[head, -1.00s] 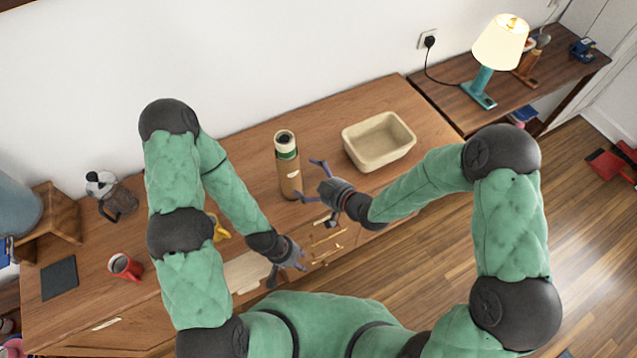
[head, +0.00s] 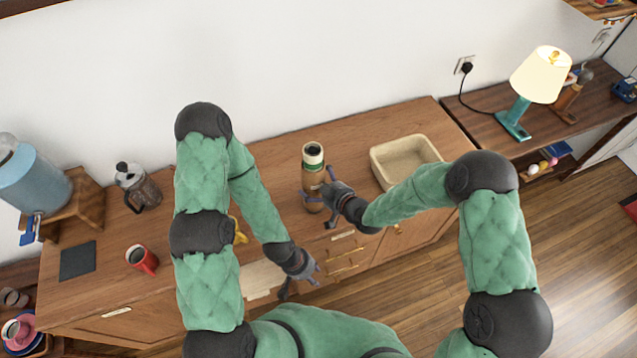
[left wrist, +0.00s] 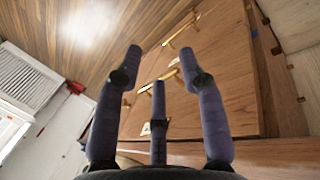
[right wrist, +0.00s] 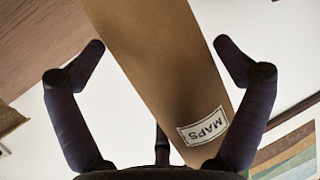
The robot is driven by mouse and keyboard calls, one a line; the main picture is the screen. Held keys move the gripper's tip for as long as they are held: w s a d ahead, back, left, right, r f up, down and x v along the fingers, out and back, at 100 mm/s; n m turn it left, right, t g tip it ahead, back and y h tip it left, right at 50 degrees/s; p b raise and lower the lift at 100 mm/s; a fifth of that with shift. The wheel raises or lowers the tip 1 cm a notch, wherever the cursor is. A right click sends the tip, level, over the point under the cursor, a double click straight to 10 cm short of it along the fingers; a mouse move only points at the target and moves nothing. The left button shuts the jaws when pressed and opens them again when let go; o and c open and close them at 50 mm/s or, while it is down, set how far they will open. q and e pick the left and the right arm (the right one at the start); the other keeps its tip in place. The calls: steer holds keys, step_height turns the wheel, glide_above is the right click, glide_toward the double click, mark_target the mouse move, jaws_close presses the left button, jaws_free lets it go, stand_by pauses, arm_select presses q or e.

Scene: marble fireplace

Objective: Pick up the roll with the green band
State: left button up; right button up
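The roll (head: 311,181) is a tall brown cardboard tube with a pale top and a dark green band near it. It stands upright near the front of the wooden cabinet. In the right wrist view the tube (right wrist: 160,62) with a "MAPS" label runs between my right gripper's spread fingers, with gaps at both sides. My right gripper (head: 318,185) is open around the tube's middle. My left gripper (head: 302,285) is low in front of the cabinet. Its fingers (left wrist: 165,62) are spread and empty in the left wrist view.
A cream basket (head: 398,160) stands right of the roll. A lamp (head: 540,78) stands on the right-hand table. The cabinet top behind the roll is clear.

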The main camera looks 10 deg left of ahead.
steer(key=c, duration=0.7)
